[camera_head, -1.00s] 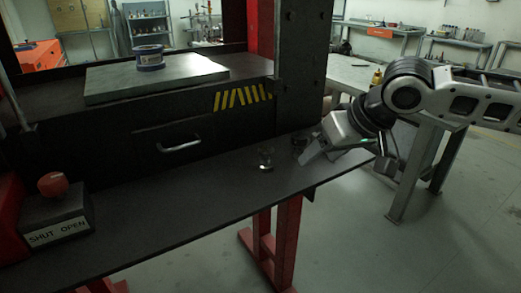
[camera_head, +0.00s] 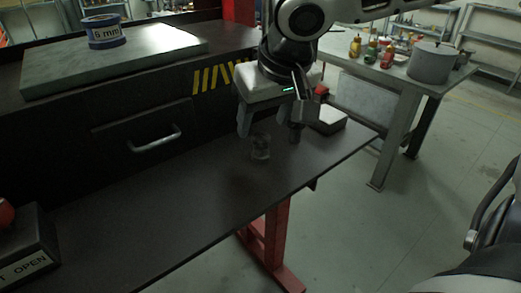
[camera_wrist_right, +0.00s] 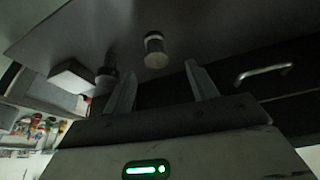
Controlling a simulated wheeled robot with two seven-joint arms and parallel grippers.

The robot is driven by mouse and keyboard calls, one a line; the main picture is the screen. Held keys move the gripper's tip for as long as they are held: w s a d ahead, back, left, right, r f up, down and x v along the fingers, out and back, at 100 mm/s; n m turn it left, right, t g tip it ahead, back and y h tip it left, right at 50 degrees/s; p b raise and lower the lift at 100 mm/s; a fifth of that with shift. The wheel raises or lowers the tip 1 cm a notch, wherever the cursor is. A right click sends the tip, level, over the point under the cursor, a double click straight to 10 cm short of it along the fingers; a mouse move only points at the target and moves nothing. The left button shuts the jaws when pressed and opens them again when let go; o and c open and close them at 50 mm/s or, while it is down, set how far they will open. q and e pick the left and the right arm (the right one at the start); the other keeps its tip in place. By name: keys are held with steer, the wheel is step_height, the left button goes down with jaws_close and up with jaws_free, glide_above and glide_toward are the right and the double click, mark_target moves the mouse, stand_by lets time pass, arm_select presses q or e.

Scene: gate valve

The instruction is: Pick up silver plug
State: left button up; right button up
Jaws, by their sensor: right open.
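The silver plug (camera_head: 261,147), a small short cylinder, stands on the dark bench shelf in the head view. In the right wrist view the plug (camera_wrist_right: 155,50) shows beyond the fingertips, between their lines and apart from them. My right gripper (camera_head: 268,135) is open and empty above the shelf, close to the plug, with its fingers pointing down. Both of its fingers (camera_wrist_right: 160,70) show spread in the right wrist view. My left gripper is not in view.
A pale block (camera_head: 329,119) lies on the shelf to the right of the gripper. A dark round piece (camera_wrist_right: 106,78) stands near it. A drawer handle (camera_head: 155,139) sticks out behind the shelf. The shelf left of the plug (camera_head: 150,220) is clear.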

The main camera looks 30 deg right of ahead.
mark_target(261, 137)
steer(key=x, duration=0.6)
steer(key=shift+w+d+f+b, duration=0.1)
steer(key=shift+d+f+b, duration=0.15)
steer(key=shift+d+b, duration=0.05)
jaws_close()
